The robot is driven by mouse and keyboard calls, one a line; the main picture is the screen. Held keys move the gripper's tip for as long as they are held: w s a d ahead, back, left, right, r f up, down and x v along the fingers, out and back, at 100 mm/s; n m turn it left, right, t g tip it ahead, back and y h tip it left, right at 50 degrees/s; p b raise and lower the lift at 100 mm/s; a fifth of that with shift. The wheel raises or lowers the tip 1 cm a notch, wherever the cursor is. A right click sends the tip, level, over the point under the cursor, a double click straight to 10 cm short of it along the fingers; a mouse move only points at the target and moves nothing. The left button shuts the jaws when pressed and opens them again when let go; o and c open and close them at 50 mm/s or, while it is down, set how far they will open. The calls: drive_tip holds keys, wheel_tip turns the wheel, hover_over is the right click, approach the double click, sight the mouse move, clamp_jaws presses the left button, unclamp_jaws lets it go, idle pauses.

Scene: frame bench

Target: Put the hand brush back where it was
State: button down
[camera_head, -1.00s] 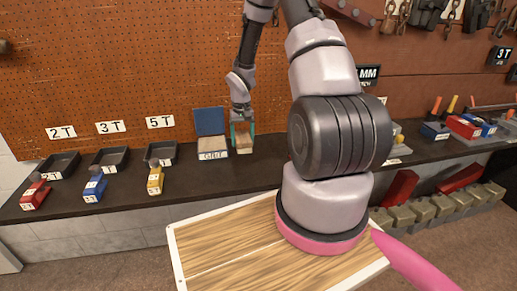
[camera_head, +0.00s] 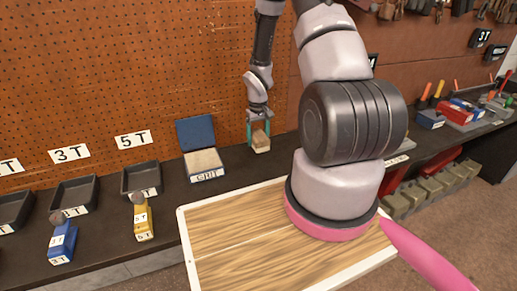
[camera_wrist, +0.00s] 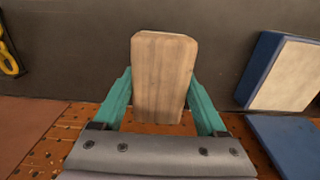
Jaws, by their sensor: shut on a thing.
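The hand brush, a pale wooden block (camera_head: 260,144), is between the fingers of my gripper (camera_head: 258,132) at the back of the dark bench, against the pegboard side. In the wrist view the wooden block (camera_wrist: 163,75) fills the space between the teal fingers of my gripper (camera_wrist: 160,108), which are shut on its sides. Its bristles are hidden. I cannot tell whether the block touches the bench top. The open blue box labelled GRIT (camera_head: 204,164) stands to the left of the brush with a gap between; it also shows at the right of the wrist view (camera_wrist: 264,75).
A wooden board with a white rim (camera_head: 186,222) lies in front. Coloured tools (camera_head: 462,112) lie at far right. Bench between box and brush is clear.

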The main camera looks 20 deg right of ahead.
drive_tip(key=shift+f, duration=2.4)
drive_tip(key=shift+f, duration=0.1)
unclamp_jaws()
wheel_tip(320, 180, up, 13)
drive_tip(key=shift+f, duration=0.2)
wheel_tip(320, 180, up, 13)
drive_tip(key=m+t, duration=0.1)
drive_tip(key=t, duration=0.1)
hover_over(258, 156)
drive_tip(key=s+a+r+m+t, duration=0.1)
drive_tip(key=s+r, duration=0.2)
drive_tip(key=r, duration=0.3)
drive_tip(key=s+a+r, duration=0.2)
drive_tip(key=r, duration=0.3)
drive_tip(key=s+a+r+m+t+y, duration=0.1)
drive_tip(key=s+a+r+t, duration=0.1)
drive_tip(key=s+r, duration=0.5)
drive_tip(key=s+a+r+m+t+y, duration=0.1)
drive_tip(key=s+a+r+t, duration=0.1)
drive_tip(key=s+r, duration=0.5)
drive_tip(key=shift+s+a+r, duration=0.15)
drive_tip(key=shift+s+a, duration=0.35)
drive_tip(key=shift+s, duration=0.75)
